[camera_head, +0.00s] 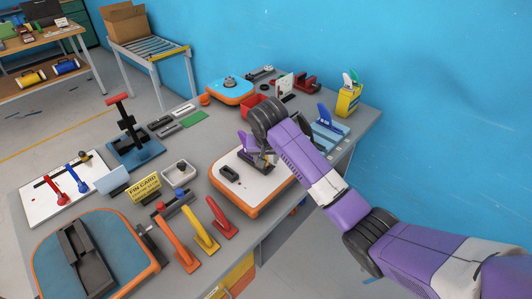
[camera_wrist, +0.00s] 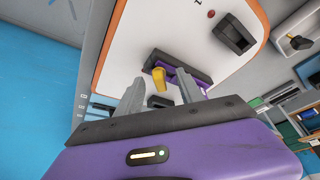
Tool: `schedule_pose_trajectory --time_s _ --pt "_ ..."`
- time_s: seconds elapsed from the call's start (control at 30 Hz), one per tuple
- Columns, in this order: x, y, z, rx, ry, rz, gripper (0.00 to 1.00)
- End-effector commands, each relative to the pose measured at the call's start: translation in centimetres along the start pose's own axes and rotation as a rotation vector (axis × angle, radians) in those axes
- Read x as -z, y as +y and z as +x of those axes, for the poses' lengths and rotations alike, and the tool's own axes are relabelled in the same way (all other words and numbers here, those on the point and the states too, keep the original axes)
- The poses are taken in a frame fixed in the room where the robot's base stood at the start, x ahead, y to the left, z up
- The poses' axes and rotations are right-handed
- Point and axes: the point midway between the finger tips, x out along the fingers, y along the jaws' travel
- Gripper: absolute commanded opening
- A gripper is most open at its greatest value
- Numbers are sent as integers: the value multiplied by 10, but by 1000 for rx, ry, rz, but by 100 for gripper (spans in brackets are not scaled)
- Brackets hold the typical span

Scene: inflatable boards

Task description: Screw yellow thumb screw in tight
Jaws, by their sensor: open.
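The yellow thumb screw (camera_wrist: 158,76) shows in the wrist view between my fingers, at a dark bracket with a purple edge (camera_wrist: 178,64). How deep it sits cannot be told. The bracket stands on a white board with an orange rim (camera_wrist: 122,35), which is also in the head view (camera_head: 228,196). My gripper (camera_wrist: 161,80) is open, with one finger on either side of the screw. Whether a finger touches it is unclear.
A black block (camera_head: 229,174) stands on the same board. Red, yellow and orange handles (camera_head: 205,230) are in front. A blue stand (camera_head: 331,123) is at the right, near the wall.

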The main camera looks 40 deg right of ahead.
Motion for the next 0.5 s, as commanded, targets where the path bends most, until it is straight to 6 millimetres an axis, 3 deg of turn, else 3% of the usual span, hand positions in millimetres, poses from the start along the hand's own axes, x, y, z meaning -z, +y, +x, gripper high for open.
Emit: schedule_pose_trajectory --time_s 0.37,0.5 --pt "0 0 6 1 1 0 44" --pt "0 0 6 1 1 -1 17"
